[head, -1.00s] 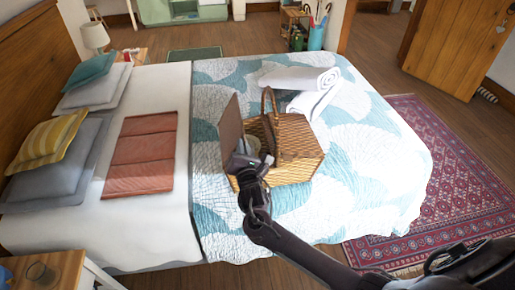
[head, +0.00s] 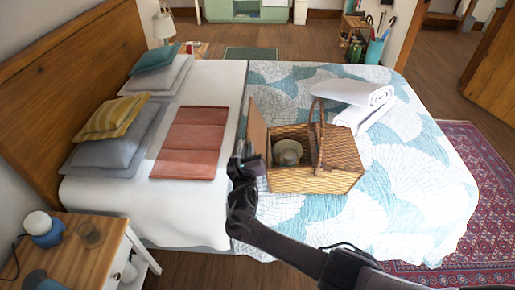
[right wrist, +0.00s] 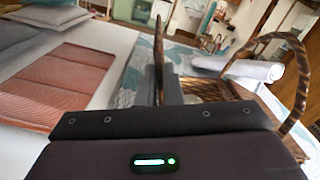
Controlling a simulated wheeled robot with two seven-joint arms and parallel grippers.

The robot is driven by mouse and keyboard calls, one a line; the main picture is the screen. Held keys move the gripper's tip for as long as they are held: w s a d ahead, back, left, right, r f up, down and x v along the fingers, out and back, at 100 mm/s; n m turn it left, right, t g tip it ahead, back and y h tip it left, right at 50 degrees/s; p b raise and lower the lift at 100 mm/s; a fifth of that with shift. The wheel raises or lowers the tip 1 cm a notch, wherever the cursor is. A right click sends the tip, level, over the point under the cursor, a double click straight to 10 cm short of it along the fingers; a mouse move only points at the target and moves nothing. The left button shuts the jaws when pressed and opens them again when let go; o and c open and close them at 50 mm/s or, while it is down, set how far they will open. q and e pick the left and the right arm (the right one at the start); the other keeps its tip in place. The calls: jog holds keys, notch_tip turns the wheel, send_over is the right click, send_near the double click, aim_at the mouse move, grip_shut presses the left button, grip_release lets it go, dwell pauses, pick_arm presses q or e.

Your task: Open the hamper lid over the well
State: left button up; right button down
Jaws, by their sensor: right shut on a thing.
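The wicker hamper (head: 315,181) stands on the patterned quilt. Its left lid (head: 258,127) stands raised, roughly upright, at the left edge of the open well. A pale round dish (head: 287,152) shows inside the well. The right half of the top is covered, and a tall handle (head: 317,130) arches over the middle. My right gripper (head: 248,160) is at the lid's near edge, shut on it. In the right wrist view the lid (right wrist: 159,60) appears almost edge-on at the fingers, with the handle (right wrist: 285,40) to its right. My left gripper is not in view.
Rolled white towels (head: 352,93) lie behind the hamper. A folded terracotta cloth (head: 190,143) lies on the bed to the left, beyond a clear strip of sheet. A bedside table (head: 75,250) with a glass stands at the near left.

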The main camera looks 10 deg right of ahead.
jog(key=shift+w+a+f+n, duration=0.2)
jog(key=shift+a+f+n, duration=0.2)
jog(key=shift+a+n, duration=0.3)
jog(key=c, duration=1.6)
grip_release()
jog(key=shift+f, duration=0.1)
jog(key=p+v, duration=0.2)
jog(key=v, duration=0.5)
jog(key=shift+s, duration=0.35)
